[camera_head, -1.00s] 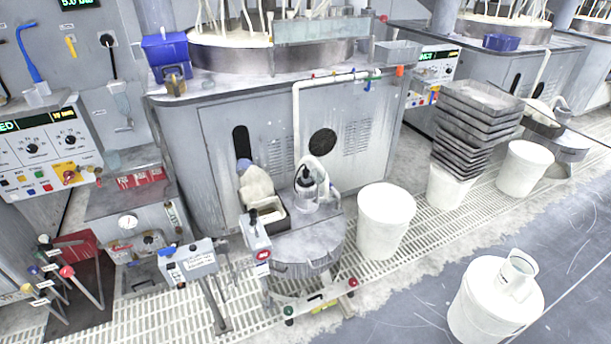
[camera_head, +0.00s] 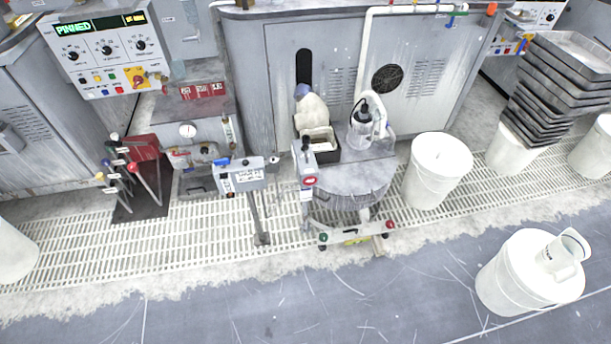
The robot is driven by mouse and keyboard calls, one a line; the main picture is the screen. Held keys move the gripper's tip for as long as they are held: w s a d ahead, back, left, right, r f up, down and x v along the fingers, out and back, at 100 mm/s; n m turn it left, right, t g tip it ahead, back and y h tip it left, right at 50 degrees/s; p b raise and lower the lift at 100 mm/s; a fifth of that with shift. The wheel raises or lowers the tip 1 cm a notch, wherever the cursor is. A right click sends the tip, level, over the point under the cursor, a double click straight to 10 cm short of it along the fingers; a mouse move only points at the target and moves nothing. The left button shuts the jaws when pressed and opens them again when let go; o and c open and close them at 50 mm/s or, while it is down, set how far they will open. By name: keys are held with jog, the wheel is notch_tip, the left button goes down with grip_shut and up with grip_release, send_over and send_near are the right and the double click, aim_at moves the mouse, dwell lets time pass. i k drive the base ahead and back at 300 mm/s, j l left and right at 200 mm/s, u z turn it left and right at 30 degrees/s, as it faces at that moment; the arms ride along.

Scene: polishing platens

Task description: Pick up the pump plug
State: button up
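I cannot pick out the pump plug with certainty in the head view. A clear jug (camera_head: 360,139) with a black-topped device (camera_head: 364,107) inside stands on a round grey cart (camera_head: 346,182), and a white hose curves over it. Whether this device is the pump is not clear. My gripper is not in view, so its opening and anything in it cannot be seen.
A white bucket (camera_head: 436,172) stands right of the cart. A lidded white bucket (camera_head: 528,280) with a jug on top is at front right. Stacked grey trays (camera_head: 560,90) stand at the back right. A lever rack (camera_head: 139,185) is at left. The blue-grey front floor (camera_head: 300,308) is mostly clear.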

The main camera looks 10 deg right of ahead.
aim_at(364, 109)
jog(key=i+j+z, duration=0.2)
jog(key=i, duration=0.35)
jog(key=i+j+z, duration=0.2)
jog(key=i, duration=0.35)
jog(key=i+j+z, duration=0.15)
jog(key=i, duration=0.4)
jog(key=i+j+z, duration=0.2)
jog(key=i+j, duration=0.2)
jog(key=i, duration=0.1)
